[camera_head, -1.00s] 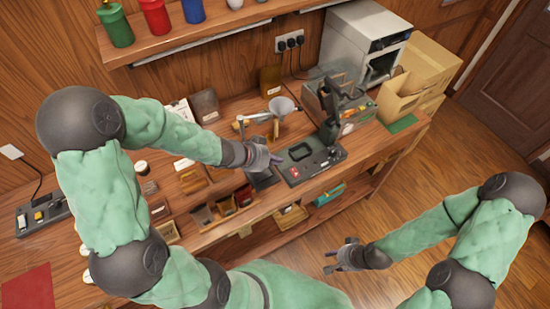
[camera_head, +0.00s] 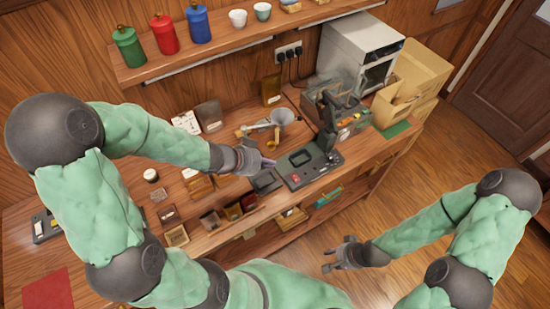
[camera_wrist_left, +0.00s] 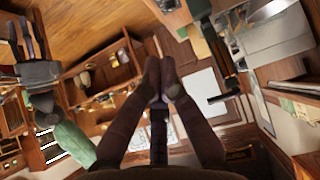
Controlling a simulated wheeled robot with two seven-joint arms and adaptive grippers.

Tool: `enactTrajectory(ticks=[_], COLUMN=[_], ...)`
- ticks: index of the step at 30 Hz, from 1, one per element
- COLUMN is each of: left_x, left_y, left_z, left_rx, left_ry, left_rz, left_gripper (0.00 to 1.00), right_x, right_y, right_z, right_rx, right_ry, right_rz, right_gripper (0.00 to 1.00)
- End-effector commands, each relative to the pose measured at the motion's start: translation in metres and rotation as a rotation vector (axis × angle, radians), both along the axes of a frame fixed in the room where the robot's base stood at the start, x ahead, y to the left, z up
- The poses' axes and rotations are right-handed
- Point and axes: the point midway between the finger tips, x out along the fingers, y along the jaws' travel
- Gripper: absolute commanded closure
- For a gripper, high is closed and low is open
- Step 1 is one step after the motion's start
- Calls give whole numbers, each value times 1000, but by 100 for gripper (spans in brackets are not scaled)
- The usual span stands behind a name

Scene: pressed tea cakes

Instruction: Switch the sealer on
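A dark machine that looks like the sealer stands on the wooden bench, with a flat base (camera_head: 318,172), an upright black arm (camera_head: 330,125) and a small red switch (camera_head: 295,178) at its front left. The switch position is too small to tell. My left gripper (camera_head: 269,163) hovers just left of the base, apart from the switch. In the left wrist view its two dark fingers (camera_wrist_left: 160,68) come together at the tips with nothing visible between them. My right gripper (camera_head: 334,258) is empty with fingers apart, low in front of the bench.
A white oven-like box (camera_head: 357,55) and cardboard boxes (camera_head: 412,80) stand at the back right. A dark pad (camera_head: 265,182) lies beside the sealer, and small boxes crowd the bench to the left. A shelf (camera_head: 220,42) with canisters hangs above.

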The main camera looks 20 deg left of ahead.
Motion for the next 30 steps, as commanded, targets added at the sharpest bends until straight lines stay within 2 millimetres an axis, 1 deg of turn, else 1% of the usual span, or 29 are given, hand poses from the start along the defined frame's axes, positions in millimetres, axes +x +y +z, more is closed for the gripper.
enactTrajectory(ticks=[1,3,9,30], left_x=[-5,-11,-21,-22], left_y=[4,7,12,12], left_z=[10,15,24,24], left_rx=[1,1,0,-1], left_ry=[0,1,0,0], left_rz=[2,1,1,-1], left_gripper=[100,100,100,100], right_x=[0,0,0,0], right_y=[0,0,0,0], right_z=[9,13,20,20], right_rx=[0,0,0,0], right_ry=[0,0,0,0], right_rz=[0,0,0,0], right_gripper=[60,60,60,60])
